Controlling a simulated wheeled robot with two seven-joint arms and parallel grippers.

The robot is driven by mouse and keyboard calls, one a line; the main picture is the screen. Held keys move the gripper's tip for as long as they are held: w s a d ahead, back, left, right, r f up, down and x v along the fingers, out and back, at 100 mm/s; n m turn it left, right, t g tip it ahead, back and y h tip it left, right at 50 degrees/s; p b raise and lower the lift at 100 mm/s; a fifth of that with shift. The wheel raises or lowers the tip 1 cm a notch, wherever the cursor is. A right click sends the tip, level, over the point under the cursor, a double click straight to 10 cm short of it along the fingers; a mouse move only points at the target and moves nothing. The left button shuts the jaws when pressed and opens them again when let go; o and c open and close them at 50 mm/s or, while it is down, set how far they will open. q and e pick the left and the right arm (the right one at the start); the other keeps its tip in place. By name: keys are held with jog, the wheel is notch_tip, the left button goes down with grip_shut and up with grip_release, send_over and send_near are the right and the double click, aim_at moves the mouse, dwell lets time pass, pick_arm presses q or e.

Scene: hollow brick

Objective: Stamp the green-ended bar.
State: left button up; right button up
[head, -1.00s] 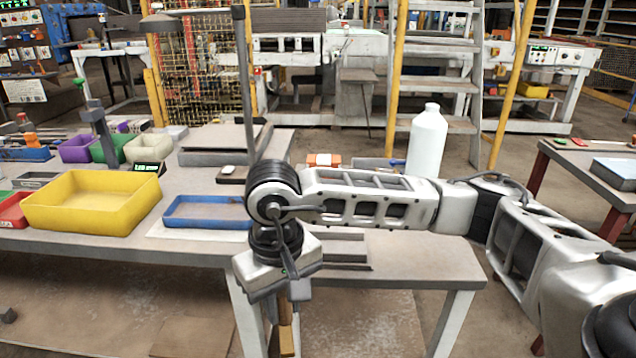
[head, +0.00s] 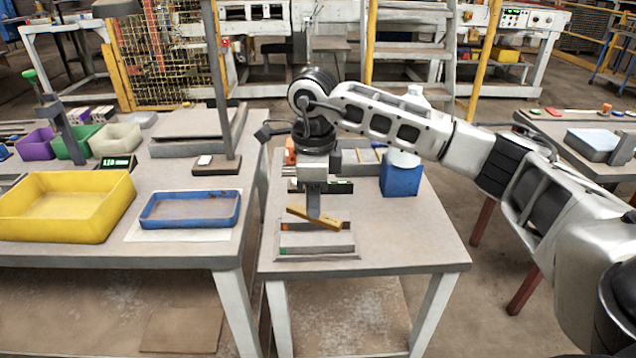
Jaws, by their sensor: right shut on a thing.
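The green-ended bar (head: 320,251) is a grey bar with a small green mark at its left end, lying near the front of the right-hand table. Behind it a similar grey bar (head: 345,226) has an orange-red mark at its left end. My right gripper (head: 313,190) points down over this table and is shut on a brass-coloured, bar-like stamp (head: 318,218). The stamp lies slightly askew in the picture, over the orange-ended bar and behind the green-ended one. I cannot tell its height or any contact. My left gripper is not in view.
A blue box (head: 402,181) with a white bottle partly behind my arm stands at the right table's back. A blue tray (head: 150,221) and a yellow bin (head: 60,235) are on the left table. The right table's front right (head: 410,235) is clear.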

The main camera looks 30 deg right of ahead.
jog(key=shift+w+d+r+m, duration=0.15)
jog(key=shift+d+m, duration=0.1)
jog(key=shift+m, duration=0.35)
jog(key=shift+w+d+r+m, duration=0.15)
jog(key=shift+d+m, duration=0.1)
jog(key=shift+m, duration=0.35)
jog(key=b, duration=0.4)
send_over(318, 239)
notch_tip(318, 239, down, 5)
jog(key=shift+r, duration=0.15)
jog(key=shift+f, duration=0.6)
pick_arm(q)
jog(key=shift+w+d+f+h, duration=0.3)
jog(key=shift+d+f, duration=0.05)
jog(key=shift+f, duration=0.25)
pick_arm(e)
jog(key=shift+f, duration=0.1)
pick_arm(q)
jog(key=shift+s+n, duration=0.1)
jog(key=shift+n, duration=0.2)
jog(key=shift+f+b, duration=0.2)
jog(key=shift+b, duration=0.1)
pick_arm(e)
jog(key=shift+f, duration=0.1)
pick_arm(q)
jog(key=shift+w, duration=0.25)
pick_arm(e)
jog(key=shift+f, duration=0.2)
